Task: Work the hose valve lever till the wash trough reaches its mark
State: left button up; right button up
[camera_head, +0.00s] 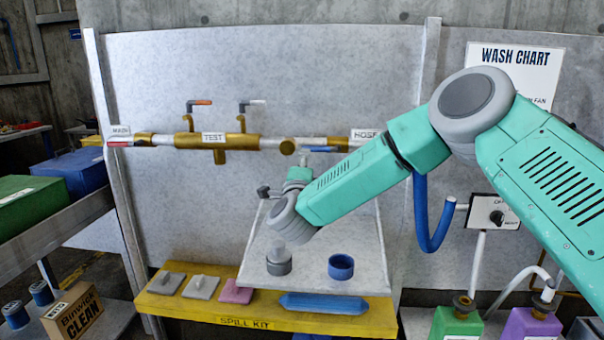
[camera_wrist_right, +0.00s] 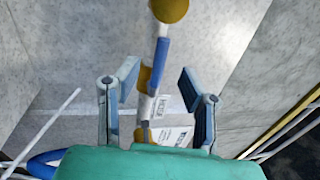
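The hose valve lever is a blue handle (camera_head: 318,149) on the wall pipe beside the HOSE label (camera_head: 365,134). In the right wrist view the blue lever (camera_wrist_right: 161,62) lies between the spread fingers of my right gripper (camera_wrist_right: 158,73), with brass fittings at its ends. The gripper is open, and I cannot tell whether a finger touches the lever. In the head view my right arm reaches across from the right and its wrist is below the pipe. I cannot clearly pick out the wash trough or its mark. My left gripper is not in view.
The pipe also carries an orange lever (camera_head: 202,102) and a grey lever (camera_head: 257,102). A grey cup (camera_head: 279,268) and a blue cup (camera_head: 341,266) stand on the pale sloping panel (camera_head: 310,262). A yellow spill kit shelf (camera_head: 262,310) runs below. A blue hose (camera_head: 420,215) hangs right.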

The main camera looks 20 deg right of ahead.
jog(key=shift+v, duration=2.3)
